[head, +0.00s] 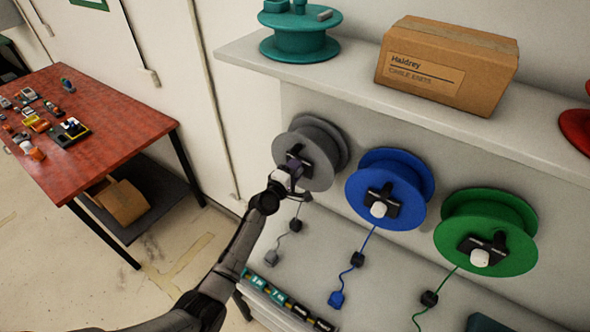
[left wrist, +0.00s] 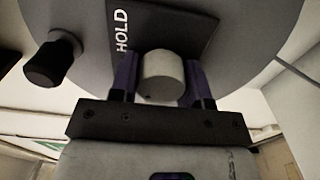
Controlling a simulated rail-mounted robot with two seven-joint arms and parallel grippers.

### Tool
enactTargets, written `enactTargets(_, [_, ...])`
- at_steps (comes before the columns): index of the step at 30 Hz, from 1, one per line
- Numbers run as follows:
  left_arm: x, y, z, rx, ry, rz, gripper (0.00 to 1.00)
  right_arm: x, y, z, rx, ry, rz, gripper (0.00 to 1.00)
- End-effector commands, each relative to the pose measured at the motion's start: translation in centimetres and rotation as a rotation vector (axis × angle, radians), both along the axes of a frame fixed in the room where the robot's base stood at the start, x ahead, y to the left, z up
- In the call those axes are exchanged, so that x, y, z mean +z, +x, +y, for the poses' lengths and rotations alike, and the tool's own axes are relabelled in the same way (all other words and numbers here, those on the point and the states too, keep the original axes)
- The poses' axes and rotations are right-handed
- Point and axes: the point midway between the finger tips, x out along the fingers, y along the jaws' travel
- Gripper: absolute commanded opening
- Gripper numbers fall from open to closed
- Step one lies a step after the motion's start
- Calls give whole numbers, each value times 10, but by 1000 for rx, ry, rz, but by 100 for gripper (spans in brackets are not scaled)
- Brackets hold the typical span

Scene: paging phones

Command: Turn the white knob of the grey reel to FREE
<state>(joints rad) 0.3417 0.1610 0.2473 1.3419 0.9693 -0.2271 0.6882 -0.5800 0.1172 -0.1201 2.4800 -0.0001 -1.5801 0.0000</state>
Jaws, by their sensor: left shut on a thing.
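The grey reel (head: 325,143) hangs on the wall panel, leftmost of the row of reels. In the left wrist view its grey face (left wrist: 262,28) fills the upper part. The white knob (left wrist: 163,72) sits at the lower edge of a black plate (left wrist: 160,27) that reads HOLD; other lettering is hidden or out of frame. My left gripper (head: 291,172) is at the reel's front, its purple fingers on both sides of the knob, shut on it. In the head view the gripper covers the knob. My right gripper is not in view.
A black handle (left wrist: 52,62) sticks out from the reel at left. A blue reel (head: 412,172) and green reel (head: 505,215) hang to the right. A shelf (head: 345,75) above bears a cardboard box (head: 447,65) and teal reel (head: 300,45). A red table (head: 110,105) stands left.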

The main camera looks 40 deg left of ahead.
Motion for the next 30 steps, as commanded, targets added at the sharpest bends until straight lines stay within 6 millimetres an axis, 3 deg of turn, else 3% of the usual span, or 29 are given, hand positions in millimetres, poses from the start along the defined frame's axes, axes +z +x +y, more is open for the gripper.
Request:
enactTargets(12, [0, 0, 0, 0, -9, -1, 19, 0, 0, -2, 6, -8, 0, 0])
enactTargets(13, [0, 0, 0, 0, -9, -1, 46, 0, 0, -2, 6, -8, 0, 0])
enactTargets(20, [0, 0, 0, 0, -7, -1, 68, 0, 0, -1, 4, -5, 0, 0])
enactTargets(30, [0, -5, -1, 0, -7, -1, 68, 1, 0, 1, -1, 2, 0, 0])
